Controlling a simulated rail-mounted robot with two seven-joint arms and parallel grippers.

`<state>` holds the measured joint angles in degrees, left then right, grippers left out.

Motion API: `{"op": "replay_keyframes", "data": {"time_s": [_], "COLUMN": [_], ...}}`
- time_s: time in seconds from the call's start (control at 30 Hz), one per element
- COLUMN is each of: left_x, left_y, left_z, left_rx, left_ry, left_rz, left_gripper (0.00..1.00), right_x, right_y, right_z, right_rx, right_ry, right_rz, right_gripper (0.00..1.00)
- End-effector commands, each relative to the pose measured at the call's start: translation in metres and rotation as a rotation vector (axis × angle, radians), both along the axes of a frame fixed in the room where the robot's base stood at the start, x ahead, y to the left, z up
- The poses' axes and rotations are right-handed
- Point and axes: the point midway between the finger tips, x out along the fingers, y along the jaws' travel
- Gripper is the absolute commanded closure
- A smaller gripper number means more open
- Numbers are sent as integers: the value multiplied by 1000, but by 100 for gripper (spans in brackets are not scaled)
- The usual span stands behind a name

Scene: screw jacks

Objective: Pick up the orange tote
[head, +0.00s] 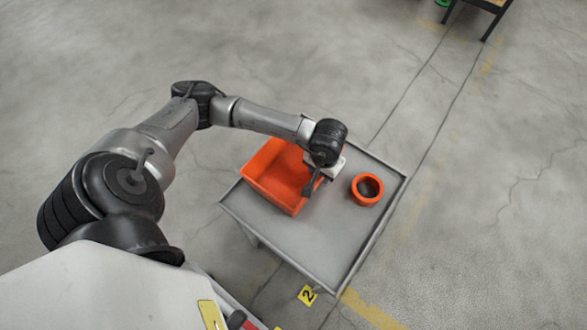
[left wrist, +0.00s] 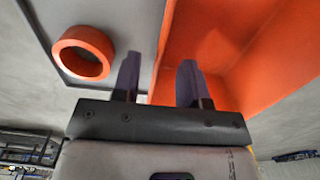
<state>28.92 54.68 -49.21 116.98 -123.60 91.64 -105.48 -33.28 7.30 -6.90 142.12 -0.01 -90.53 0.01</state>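The orange tote (head: 268,172) sits on the left part of a grey table, its open top facing up. My left gripper (head: 313,186) is at the tote's right side wall and hides part of it. In the left wrist view, the two dark fingers of this gripper (left wrist: 157,80) are apart. One finger shows against the inside of the orange tote (left wrist: 225,45), the other against the grey tabletop outside, with the tote's wall edge between them. I cannot tell whether either finger touches the wall. My right gripper is not in view.
An orange ring-shaped part (head: 367,189) stands on the grey table (head: 300,238) to the right of the tote; it also shows in the left wrist view (left wrist: 83,54). A yellow marker with a 2 (head: 307,295) is by the table's front. The floor around is mostly clear.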

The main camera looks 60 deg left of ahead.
Motion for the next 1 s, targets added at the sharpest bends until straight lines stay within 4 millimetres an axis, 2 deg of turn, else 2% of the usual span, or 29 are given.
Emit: {"op": "replay_keyframes", "data": {"time_s": [0.2, 0.5, 0.9, 1.0], "left_x": [-1, 0, 0, 0], "left_y": [-1, 0, 0, 0], "left_z": [-31, -35, -35, -35], "left_rx": [-1, 0, 0, 0], "left_ry": [2, 0, 0, 0], "left_rz": [0, 0, 0, 0], "left_gripper": [60, 61, 100, 100], "right_x": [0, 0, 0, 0], "right_y": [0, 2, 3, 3], "right_z": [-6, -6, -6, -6], "right_rx": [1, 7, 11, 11], "right_ry": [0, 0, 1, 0], "right_rz": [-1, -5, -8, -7], "right_gripper": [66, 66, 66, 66]}}
